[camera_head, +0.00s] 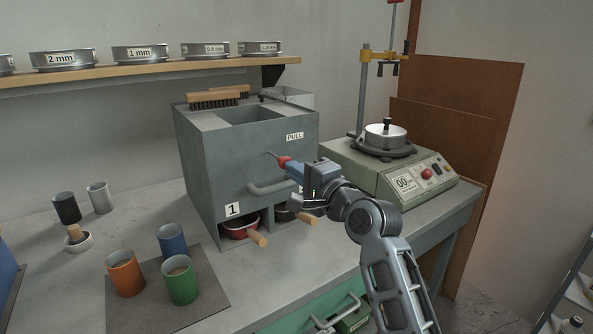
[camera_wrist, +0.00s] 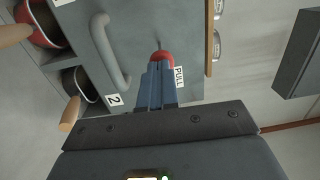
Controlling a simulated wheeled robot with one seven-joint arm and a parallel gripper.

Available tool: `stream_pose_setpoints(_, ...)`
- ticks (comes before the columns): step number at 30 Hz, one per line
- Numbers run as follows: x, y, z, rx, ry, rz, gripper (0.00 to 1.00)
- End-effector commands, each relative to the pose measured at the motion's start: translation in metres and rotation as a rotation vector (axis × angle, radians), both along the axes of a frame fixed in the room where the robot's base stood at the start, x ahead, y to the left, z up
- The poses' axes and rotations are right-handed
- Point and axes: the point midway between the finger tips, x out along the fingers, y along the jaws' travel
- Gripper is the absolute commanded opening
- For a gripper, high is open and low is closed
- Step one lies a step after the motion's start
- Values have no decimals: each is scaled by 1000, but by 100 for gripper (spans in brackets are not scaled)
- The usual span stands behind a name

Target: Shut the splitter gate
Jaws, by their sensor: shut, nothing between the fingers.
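The splitter (camera_head: 240,160) is a grey metal box with an open hopper on top and a PULL label (camera_head: 295,136) on its front. A thin rod with a red knob (camera_head: 284,162) sticks out of the front below the label. The knob also shows in the wrist view (camera_wrist: 161,57). My gripper (camera_head: 291,168) is shut and empty, with its blue fingers (camera_wrist: 157,82) end-on against or just short of the knob; I cannot tell if they touch. The gate inside is hidden.
A grey bar handle (camera_wrist: 109,52) is fixed on the splitter front beside my fingers. Two pans, one red (camera_head: 240,228), sit in bays below with wooden handles sticking out. Orange (camera_head: 124,272), blue and green cups stand front left. A sieve shaker (camera_head: 395,170) stands right.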

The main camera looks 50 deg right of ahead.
Motion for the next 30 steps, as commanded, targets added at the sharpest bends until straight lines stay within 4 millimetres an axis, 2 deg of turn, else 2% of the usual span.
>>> stream_pose_setpoints(2,3,-1,1,1,-1,0,0)
stream_pose_setpoints(12,46,-13,1,1,-1,0,0)
stream_pose_setpoints(30,50,-14,1,0,-1,1,0)
